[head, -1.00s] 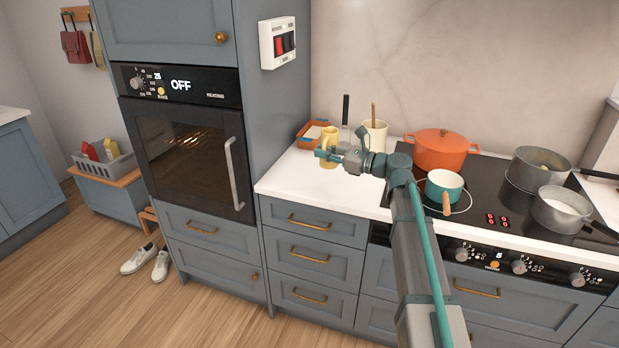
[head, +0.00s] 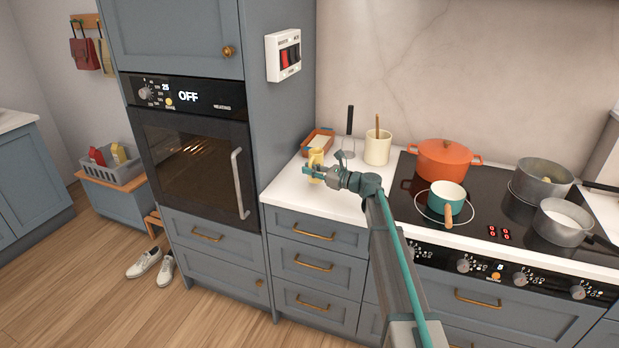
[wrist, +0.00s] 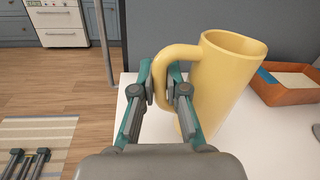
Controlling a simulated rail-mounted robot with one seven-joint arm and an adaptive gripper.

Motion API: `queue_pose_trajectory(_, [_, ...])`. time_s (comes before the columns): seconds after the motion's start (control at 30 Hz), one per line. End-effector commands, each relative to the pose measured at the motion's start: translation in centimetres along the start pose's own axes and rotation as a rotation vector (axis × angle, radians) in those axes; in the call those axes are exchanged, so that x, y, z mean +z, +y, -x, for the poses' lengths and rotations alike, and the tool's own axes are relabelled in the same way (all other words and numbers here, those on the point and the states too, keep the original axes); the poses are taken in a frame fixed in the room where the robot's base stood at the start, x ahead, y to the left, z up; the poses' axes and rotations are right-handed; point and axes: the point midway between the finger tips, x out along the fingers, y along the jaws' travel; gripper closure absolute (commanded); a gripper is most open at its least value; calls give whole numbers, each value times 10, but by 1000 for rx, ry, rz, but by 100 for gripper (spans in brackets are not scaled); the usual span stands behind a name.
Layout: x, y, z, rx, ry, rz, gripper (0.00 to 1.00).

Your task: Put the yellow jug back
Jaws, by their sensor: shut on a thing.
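The yellow jug (wrist: 222,85) fills the right of centre in the wrist view, upright over the white counter, its handle toward me. My gripper (wrist: 165,92) is shut on the jug's handle. In the head view the jug (head: 316,159) is small, at the left part of the counter, with my gripper (head: 310,172) in front of it and partly hiding it. I cannot tell whether the jug's base touches the counter.
An orange tray (head: 318,142) with pale contents sits behind the jug. A dark-handled whisk (head: 349,130) and a cream utensil crock (head: 378,147) stand to the right. The tall oven cabinet (head: 290,110) borders the counter's left. The hob holds an orange pot (head: 443,160) and several pans.

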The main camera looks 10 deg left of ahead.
Motion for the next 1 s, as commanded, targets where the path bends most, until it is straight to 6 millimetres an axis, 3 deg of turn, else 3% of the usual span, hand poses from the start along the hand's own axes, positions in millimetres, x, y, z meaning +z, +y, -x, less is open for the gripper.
queue_pose_trajectory(0.4, [-36, 0, -6, 0, -1, -1, 100])
queue_pose_trajectory(0.8, [-43, 2, -6, 0, -1, 1, 100])
queue_pose_trajectory(0.83, [-43, 2, -6, 0, 1, 0, 83])
queue_pose_trajectory(0.93, [-42, 2, -6, 0, 1, 0, 66])
queue_pose_trajectory(1.0, [-42, 2, -6, 0, 1, 0, 62])
